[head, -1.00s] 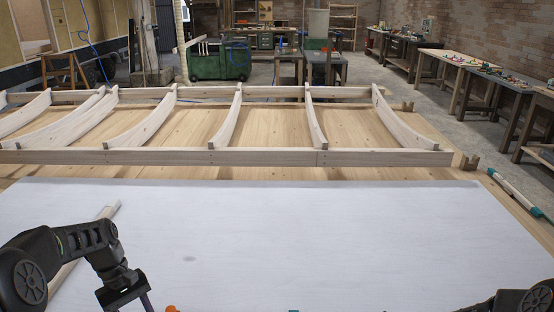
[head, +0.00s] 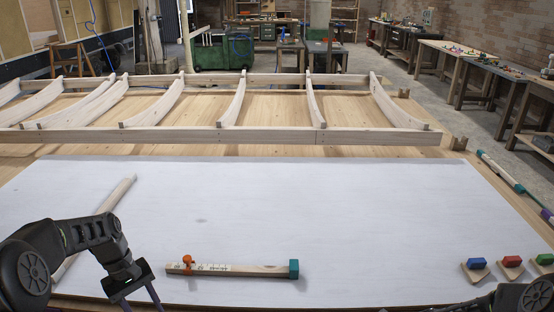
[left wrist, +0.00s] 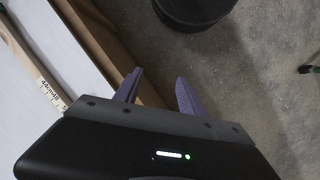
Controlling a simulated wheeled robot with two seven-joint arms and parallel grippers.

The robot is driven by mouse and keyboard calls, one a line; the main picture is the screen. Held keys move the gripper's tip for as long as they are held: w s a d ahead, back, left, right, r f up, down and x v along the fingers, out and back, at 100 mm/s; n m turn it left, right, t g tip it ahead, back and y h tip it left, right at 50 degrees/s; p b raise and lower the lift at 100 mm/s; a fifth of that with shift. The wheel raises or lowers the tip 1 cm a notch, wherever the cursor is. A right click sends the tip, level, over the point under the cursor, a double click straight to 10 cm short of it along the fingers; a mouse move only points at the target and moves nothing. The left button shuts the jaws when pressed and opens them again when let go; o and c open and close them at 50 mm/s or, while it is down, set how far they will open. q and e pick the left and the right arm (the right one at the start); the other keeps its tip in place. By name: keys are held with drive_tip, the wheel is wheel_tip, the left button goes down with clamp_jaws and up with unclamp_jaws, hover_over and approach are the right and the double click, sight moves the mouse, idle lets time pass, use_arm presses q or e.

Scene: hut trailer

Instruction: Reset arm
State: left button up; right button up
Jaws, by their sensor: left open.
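My left arm comes in from the lower left in the head view. Its left gripper (head: 140,298) points down near the front edge of the white board, left of a wooden marking stick (head: 228,269). In the left wrist view, the two purple fingers of the left gripper (left wrist: 159,76) are apart with nothing between them. They hang past the table edge over the grey floor. Part of my right arm shows at the lower right of the head view, but its gripper is out of sight.
A white board (head: 330,215) covers the near table. A wooden strip (head: 112,205) lies on its left. A curved-rib wooden frame (head: 230,135) lies behind. A dark round bin (left wrist: 195,8) stands on the floor.

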use_arm(q)
drive_tip(key=w+d+f+m+t, duration=0.2)
drive_tip(key=w+d+f+t, duration=0.1)
drive_tip(key=f, duration=0.4)
use_arm(e)
drive_tip(key=s+d+f+n+h, duration=0.3)
drive_tip(key=s+f+n+h, duration=0.35)
drive_tip(key=f, duration=0.55)
use_arm(q)
drive_tip(key=s+d+f+m+t, duration=0.2)
drive_tip(key=s+d+f, duration=0.3)
drive_tip(key=d+f, duration=0.45)
drive_tip(key=s+d+f+m+g, duration=0.1)
drive_tip(key=s+d+f, duration=0.1)
drive_tip(key=s+d, duration=0.5)
drive_tip(key=s+d+f+m+g+h, duration=0.1)
drive_tip(key=s+d+f, duration=0.2)
drive_tip(key=s, duration=1)
drive_tip(key=d, duration=0.3)
drive_tip(key=shift+d+m, duration=0.3)
drive_tip(key=shift+d, duration=0.1)
use_arm(e)
drive_tip(key=s+a+f+n+h, duration=0.1)
drive_tip(key=s+a+n, duration=0.7)
drive_tip(key=s, duration=0.3)
drive_tip(key=shift+a+n, duration=0.3)
drive_tip(key=shift+n, duration=0.15)
drive_tip(key=shift+h, duration=0.25)
